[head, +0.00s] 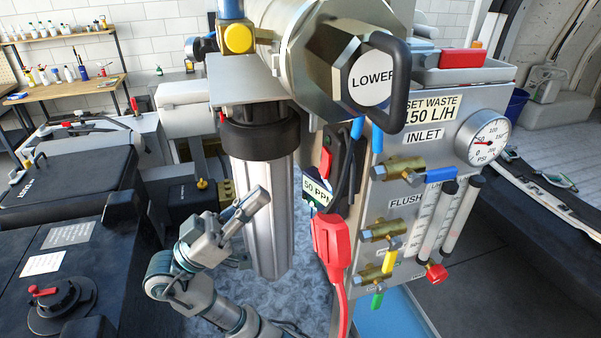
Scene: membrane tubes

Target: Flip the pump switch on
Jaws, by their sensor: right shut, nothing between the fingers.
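I cannot pick out the pump switch for sure. A black and red fitting (343,165) sits on the left side of the grey control panel (408,215), partly hidden by a black cable and a handheld meter with a red body (332,240); its lever position cannot be made out. My right gripper (259,197) is shut and empty, in front of the silver filter housing (266,225) in this view, to the left of the meter. Whether it touches the housing cannot be told. My left gripper is not in view.
A large steel vessel end with a LOWER label (371,78) and black handle overhangs the panel. Brass valves (390,167), flow tubes (461,217) and a pressure gauge (483,138) crowd the panel's front. Black cases (65,185) stand at left. Floor shows below the housing.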

